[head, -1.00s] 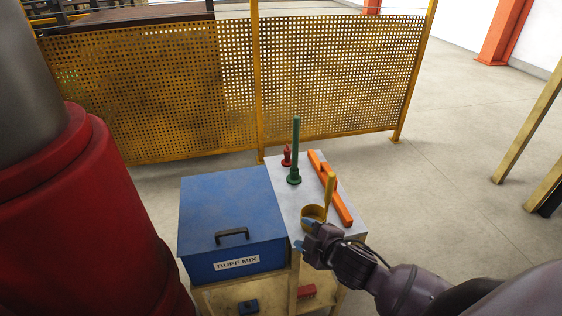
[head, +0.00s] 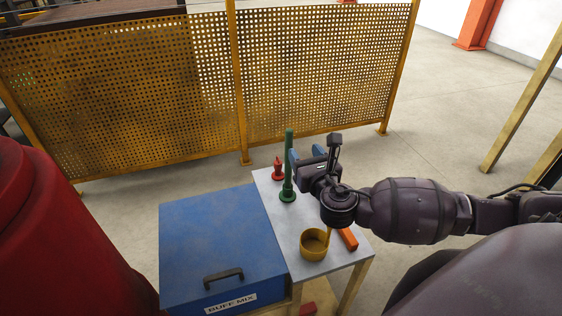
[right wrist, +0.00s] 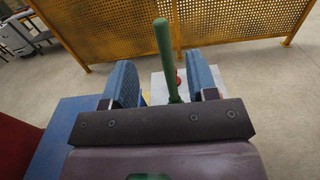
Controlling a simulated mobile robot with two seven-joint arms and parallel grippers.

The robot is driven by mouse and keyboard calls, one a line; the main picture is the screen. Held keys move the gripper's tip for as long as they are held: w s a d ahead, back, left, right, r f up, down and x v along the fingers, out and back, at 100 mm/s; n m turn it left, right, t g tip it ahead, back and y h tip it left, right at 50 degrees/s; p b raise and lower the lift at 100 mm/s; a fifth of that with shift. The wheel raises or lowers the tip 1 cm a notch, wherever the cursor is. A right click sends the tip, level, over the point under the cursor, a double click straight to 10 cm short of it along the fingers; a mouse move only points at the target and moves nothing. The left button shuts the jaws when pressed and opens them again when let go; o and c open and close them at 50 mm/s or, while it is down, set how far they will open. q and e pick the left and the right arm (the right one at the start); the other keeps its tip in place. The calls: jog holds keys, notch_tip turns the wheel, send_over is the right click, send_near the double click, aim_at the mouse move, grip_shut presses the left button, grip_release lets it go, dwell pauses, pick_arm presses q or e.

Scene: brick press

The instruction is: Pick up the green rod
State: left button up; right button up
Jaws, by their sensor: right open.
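The green rod (head: 289,160) stands upright on a round green base near the back of the grey tabletop (head: 328,268). My right gripper (head: 306,154) is open and empty just right of the rod, at the height of its upper part. In the right wrist view the rod (right wrist: 164,48) shows in the gap between the two blue finger pads (right wrist: 123,84), beyond the gripper body. My left gripper is not in view.
A small red knobbed piece (head: 278,171) stands behind the rod. A yellow cup (head: 313,246) and a partly hidden orange bar (head: 348,239) are nearer on the tabletop. A blue box labelled BUFF MIX (head: 220,235) adjoins on the left. A yellow mesh fence (head: 310,75) stands behind.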

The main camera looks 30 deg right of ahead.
aim_at(291, 134)
jog(key=x, duration=0.6)
jog(key=shift+w+d, duration=0.1)
jog(key=shift+w, duration=0.25)
jog(key=shift+f+p+x, duration=0.15)
jog(key=shift+p+x, duration=0.1)
jog(key=shift+x, duration=0.9)
jog(key=shift+f+p+x, duration=0.1)
jog(key=shift+p+x, duration=0.1)
jog(key=shift+x, duration=1)
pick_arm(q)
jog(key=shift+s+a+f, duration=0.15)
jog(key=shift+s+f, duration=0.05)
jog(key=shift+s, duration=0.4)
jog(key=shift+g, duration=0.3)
pick_arm(e)
grip_shut()
